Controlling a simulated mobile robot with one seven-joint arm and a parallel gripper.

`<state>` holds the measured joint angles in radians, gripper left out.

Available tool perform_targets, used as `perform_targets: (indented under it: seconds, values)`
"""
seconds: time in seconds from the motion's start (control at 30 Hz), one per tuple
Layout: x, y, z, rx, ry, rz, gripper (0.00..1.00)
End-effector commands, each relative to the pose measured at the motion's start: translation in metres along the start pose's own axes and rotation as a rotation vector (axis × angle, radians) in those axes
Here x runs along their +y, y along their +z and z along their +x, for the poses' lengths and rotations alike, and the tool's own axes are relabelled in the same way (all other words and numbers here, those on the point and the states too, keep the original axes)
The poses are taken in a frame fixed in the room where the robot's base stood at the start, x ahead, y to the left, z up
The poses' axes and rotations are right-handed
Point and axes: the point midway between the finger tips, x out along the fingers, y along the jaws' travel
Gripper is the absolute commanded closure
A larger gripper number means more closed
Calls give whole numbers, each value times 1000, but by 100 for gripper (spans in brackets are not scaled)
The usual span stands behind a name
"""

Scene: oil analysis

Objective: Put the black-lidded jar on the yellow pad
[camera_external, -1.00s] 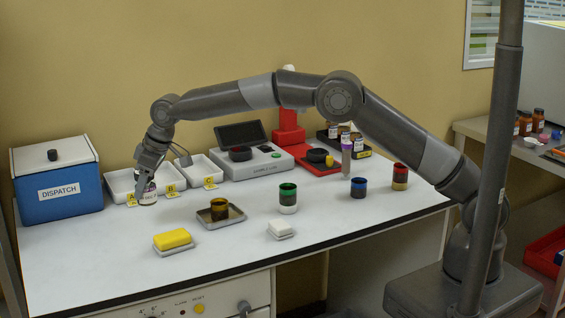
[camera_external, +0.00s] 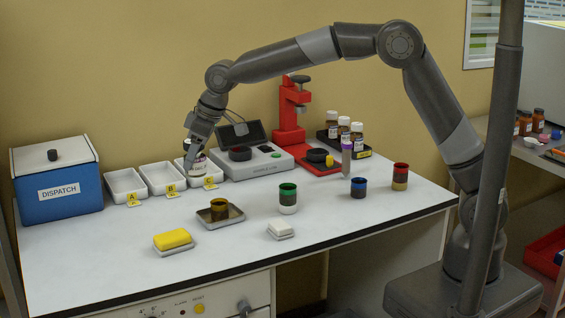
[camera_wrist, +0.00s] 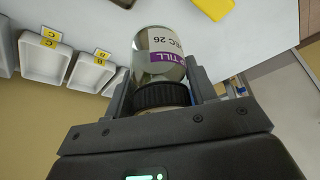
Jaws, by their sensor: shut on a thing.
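My gripper (camera_external: 192,155) is shut on the black-lidded jar (camera_external: 197,168) near tray C. In the wrist view the jar (camera_wrist: 160,52) is clear glass with a white and purple label, and its black ribbed lid is between my fingers (camera_wrist: 160,92). The jar's base points away from my gripper. The yellow pad (camera_external: 173,238) lies on a pale block near the table's front left, with nothing on it. A corner of the pad also shows at the top of the wrist view (camera_wrist: 213,7). The external view does not clearly show the jar's height above the table.
White trays A (camera_external: 125,181), B (camera_external: 162,175) and C (camera_external: 211,168) stand along the back. The blue dispatch box (camera_external: 58,187) is at left. A metal dish (camera_external: 234,215) holds an amber jar (camera_external: 219,208). A white block (camera_external: 280,229) sits front centre. A red press (camera_external: 291,112) stands behind.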

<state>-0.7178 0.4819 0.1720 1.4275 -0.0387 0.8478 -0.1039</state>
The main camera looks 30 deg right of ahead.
Motion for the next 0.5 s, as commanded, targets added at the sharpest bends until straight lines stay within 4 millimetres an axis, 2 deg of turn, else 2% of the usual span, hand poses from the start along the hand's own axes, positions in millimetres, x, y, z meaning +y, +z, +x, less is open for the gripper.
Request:
perform_targets:
  seconds: [0.1,0.23,0.5]
  values:
    - [-8,12,-9,1,1,-2,76]
    - [-17,15,-6,-2,1,-5,76]
    - [-65,1,37,-2,0,-9,76]
